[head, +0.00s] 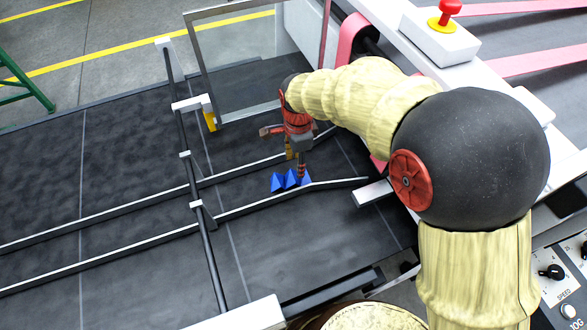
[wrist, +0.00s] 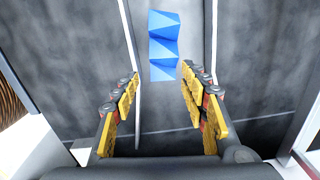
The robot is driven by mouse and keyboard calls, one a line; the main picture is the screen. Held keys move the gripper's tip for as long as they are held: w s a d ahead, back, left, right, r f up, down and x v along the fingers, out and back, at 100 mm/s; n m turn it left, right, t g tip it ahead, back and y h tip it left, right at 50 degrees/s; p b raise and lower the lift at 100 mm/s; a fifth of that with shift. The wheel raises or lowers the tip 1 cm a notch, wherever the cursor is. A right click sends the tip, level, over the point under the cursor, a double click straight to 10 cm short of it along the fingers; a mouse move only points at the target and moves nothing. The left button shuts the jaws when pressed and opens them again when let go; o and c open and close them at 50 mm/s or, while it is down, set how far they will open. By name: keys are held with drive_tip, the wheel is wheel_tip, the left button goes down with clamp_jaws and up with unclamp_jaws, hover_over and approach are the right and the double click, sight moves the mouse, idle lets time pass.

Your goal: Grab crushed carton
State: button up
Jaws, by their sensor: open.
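The crushed carton (head: 289,181) is a small blue, zigzag-folded piece lying on the dark belt between the two guide rails. In the wrist view the blue carton (wrist: 164,47) lies ahead of the fingers, near the top centre. My gripper (head: 297,165) is above the belt close to the carton, and in the head view it overlaps the carton's right part. In the wrist view my gripper (wrist: 163,85) is open, its two yellow-padded fingers apart with nothing between them. Whether a finger touches the carton cannot be told.
Two long metal guide rails (head: 120,253) run along the belt (head: 130,170) on either side of the carton. A dark crossbar (head: 187,160) spans them at the left. A framed clear guard (head: 268,108) stands behind. A red emergency button (head: 447,12) sits on the machine.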

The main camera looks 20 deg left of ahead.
sight(290, 177)
drive_tip(key=f, duration=0.1)
drive_tip(key=a+f, duration=0.1)
drive_tip(key=f, duration=0.2)
drive_tip(key=shift+a, duration=0.25)
drive_tip(key=shift+s+a+f+b, duration=0.1)
drive_tip(key=shift+f+b, duration=0.2)
drive_tip(key=shift+f, duration=0.6)
drive_tip(key=shift+w+a+f+b, duration=0.1)
drive_tip(key=shift+f+b, duration=0.15)
drive_tip(key=shift+f, duration=0.65)
drive_tip(key=shift+s+a+f+b, duration=0.1)
drive_tip(key=shift+f+b, duration=0.2)
drive_tip(key=shift+f, duration=0.6)
drive_tip(key=shift+c, duration=0.7)
drive_tip(key=c, duration=0.4)
drive_tip(key=shift+r, duration=0.15)
drive_tip(key=shift+c, duration=0.3)
